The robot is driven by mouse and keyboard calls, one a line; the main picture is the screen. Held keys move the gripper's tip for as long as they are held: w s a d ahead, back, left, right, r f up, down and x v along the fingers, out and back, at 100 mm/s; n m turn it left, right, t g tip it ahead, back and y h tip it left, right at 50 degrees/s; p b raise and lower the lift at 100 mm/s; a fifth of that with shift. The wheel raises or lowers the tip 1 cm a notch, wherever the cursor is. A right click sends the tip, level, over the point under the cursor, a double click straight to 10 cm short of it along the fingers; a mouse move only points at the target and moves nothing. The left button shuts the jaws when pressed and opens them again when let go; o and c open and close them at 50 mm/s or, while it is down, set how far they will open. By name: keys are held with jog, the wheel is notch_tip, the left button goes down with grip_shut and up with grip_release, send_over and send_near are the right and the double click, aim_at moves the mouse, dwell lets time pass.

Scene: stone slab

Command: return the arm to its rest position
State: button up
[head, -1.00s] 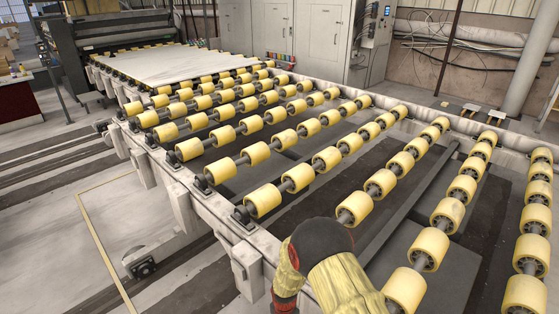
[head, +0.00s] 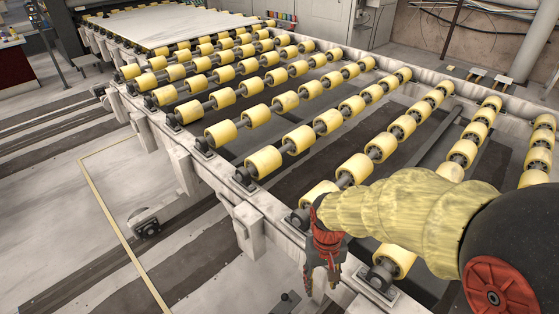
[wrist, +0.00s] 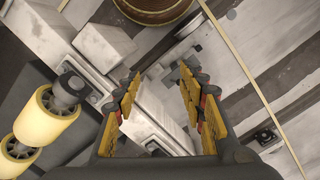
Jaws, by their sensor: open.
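My arm, in a yellow ribbed sleeve with black and red joints, reaches in from the lower right of the head view. My gripper (head: 322,277) hangs at its end, pointing down beside the near side rail of the roller conveyor (head: 262,221). In the wrist view my gripper (wrist: 160,112) shows two fingers with yellow pads spread apart. Nothing is between them. The conveyor's pale frame and the floor show beyond the fingers.
Rows of yellow rollers (head: 265,162) fill the conveyor, and two show at the left of the wrist view (wrist: 48,110). A white slab (head: 170,28) lies at the far end. Open floor (head: 60,215) lies left of the conveyor, with a yellow line (head: 112,210).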

jog(key=s+d+r+t, duration=0.2)
jog(key=r, duration=0.5)
jog(key=s+d+r+t, duration=0.2)
jog(key=s+d+r, duration=0.1)
jog(key=r, duration=0.4)
jog(key=s+d+r+m+t, duration=0.1)
jog(key=s+d+r+t, duration=0.1)
jog(key=r, duration=0.5)
jog(key=shift+s+d+r+t, duration=0.3)
jog(key=shift+s+r+t, duration=0.1)
jog(key=shift+s, duration=0.3)
